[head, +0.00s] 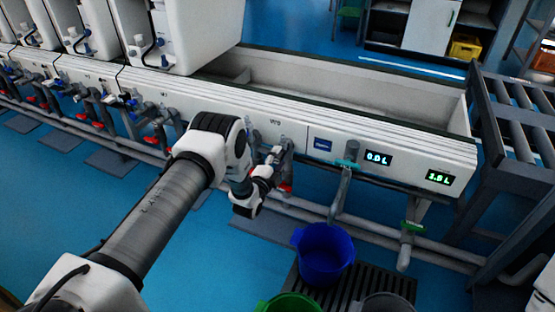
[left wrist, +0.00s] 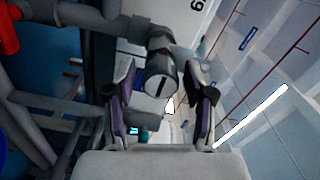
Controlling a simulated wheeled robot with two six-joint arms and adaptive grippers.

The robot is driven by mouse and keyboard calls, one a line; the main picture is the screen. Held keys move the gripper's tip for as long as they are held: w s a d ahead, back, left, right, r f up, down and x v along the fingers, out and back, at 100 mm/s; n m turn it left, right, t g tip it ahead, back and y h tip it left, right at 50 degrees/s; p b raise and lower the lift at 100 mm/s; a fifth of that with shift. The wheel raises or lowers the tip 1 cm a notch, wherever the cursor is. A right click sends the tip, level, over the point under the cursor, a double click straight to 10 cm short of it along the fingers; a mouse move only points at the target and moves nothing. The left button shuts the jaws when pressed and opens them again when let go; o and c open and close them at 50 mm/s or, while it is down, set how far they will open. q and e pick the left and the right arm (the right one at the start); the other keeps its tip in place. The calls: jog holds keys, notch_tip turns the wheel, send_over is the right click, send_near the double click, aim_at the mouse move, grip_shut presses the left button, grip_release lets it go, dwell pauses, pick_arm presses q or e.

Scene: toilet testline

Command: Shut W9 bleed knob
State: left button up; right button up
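The W9 station is on the white trough front, with its label (head: 275,121) above my left gripper (head: 277,157) in the head view. In the left wrist view a grey round knob (left wrist: 161,82) with a dark slot across its face sits on a grey fitting. My left gripper (left wrist: 164,100) is open there, with one finger on each side of the knob and visible gaps between. The knob is mostly hidden behind the gripper in the head view. Part of a 9 shows on the white panel above it. My right gripper is out of view.
A red handle (head: 284,188) is just below the gripper. Grey pipes run along the trough (head: 400,137). A blue bucket (head: 323,254) and a green bucket (head: 290,304) stand lower down. Two displays read 0.0 L (head: 378,159) and 1.8 L (head: 439,177). A roller conveyor (head: 515,110) is at right.

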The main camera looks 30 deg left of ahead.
pick_arm(q)
jog(key=s, duration=1.2)
jog(key=shift+d, duration=0.35)
